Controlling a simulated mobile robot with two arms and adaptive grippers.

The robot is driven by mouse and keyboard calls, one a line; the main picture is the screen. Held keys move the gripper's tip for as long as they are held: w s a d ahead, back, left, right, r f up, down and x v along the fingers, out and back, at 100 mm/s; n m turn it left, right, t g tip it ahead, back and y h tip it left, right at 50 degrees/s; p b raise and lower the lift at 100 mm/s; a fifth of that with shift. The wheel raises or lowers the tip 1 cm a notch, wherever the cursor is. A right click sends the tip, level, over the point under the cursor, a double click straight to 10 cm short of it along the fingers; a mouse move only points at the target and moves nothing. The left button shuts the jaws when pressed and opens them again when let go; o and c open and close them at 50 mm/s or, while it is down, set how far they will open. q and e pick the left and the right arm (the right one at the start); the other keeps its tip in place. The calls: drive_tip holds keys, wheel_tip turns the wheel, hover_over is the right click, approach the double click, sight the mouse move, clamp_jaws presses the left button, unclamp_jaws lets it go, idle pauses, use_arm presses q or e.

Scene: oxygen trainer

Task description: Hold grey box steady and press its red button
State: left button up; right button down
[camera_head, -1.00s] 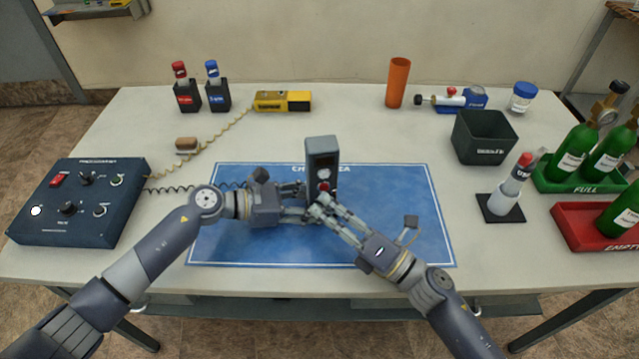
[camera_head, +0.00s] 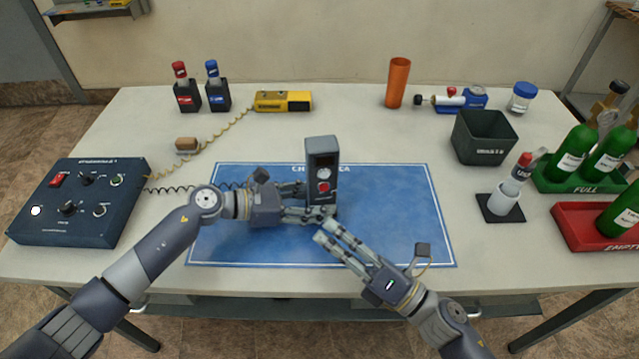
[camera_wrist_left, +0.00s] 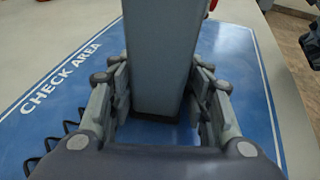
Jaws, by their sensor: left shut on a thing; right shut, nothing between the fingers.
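The grey box (camera_head: 321,160) stands upright on the blue check-area mat (camera_head: 400,220). Its red button (camera_head: 324,187) is on the face toward me and shows uncovered. My left gripper (camera_head: 312,214) is shut on the lower part of the box from the left. In the left wrist view the grey box (camera_wrist_left: 160,55) sits between the two fingers of my left gripper (camera_wrist_left: 160,105). My right gripper (camera_head: 325,232) is shut and empty, in front of the box and below the button, apart from the button.
A dark control panel (camera_head: 78,203) stands at the left, with a coiled cable running toward the mat. A yellow device (camera_head: 283,101), an orange cup (camera_head: 397,82) and a dark bin (camera_head: 482,137) stand behind. Green bottles in trays (camera_head: 590,228) are at the right. The mat's right part is clear.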

use_arm(q)
drive_tip(key=shift+f, duration=0.15)
drive_tip(key=o, duration=0.9)
drive_tip(key=shift+a, duration=0.1)
